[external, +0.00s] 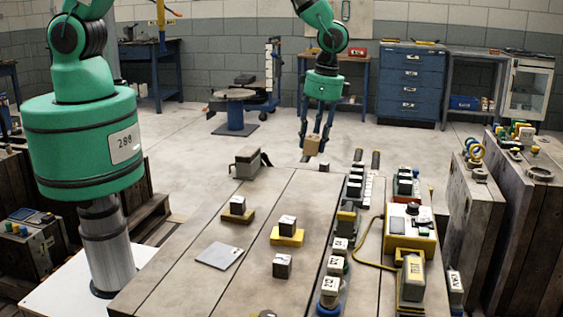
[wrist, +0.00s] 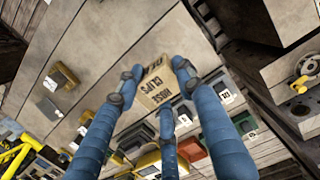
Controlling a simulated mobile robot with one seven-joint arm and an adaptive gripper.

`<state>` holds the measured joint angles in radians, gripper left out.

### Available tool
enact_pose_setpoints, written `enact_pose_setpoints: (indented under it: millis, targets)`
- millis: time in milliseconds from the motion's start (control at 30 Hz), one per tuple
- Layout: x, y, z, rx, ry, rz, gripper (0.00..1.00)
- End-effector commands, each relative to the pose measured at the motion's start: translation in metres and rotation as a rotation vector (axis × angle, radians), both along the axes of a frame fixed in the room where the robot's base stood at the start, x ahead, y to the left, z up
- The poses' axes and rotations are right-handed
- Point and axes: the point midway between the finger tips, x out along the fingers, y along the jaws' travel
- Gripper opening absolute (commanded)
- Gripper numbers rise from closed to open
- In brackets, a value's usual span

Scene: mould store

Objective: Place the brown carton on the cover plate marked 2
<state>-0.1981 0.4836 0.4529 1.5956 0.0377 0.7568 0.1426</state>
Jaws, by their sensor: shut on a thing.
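My gripper (external: 313,142) is shut on the brown carton (external: 312,147) and holds it in the air above the far end of the table. I cannot tell which thing is the cover plate marked 2. Candidates are several dark blocks with pale marked tops: one on a brown base (external: 237,205), one on a yellow base (external: 287,225) and one bare (external: 283,264). Their marks are too small to read.
A flat grey plate (external: 219,255) lies on the table (external: 190,285). A row of posts with marked white caps (external: 330,285) runs along the right. A yellow control box (external: 408,228) with a cable stands beside it. A grey block (external: 248,162) stands at the far left edge.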

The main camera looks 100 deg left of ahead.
Motion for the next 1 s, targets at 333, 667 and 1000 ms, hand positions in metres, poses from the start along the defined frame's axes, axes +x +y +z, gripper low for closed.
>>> enact_pose_setpoints:
  millis: [333,667,1000]
  targets:
    - [-0.015,-0.054,-0.004,0.008,-0.014,-0.002,0.00]
    - [-0.063,-0.151,-0.014,0.020,-0.044,0.002,0.00]
    - [-0.133,-0.238,-0.024,0.024,-0.078,0.011,0.00]
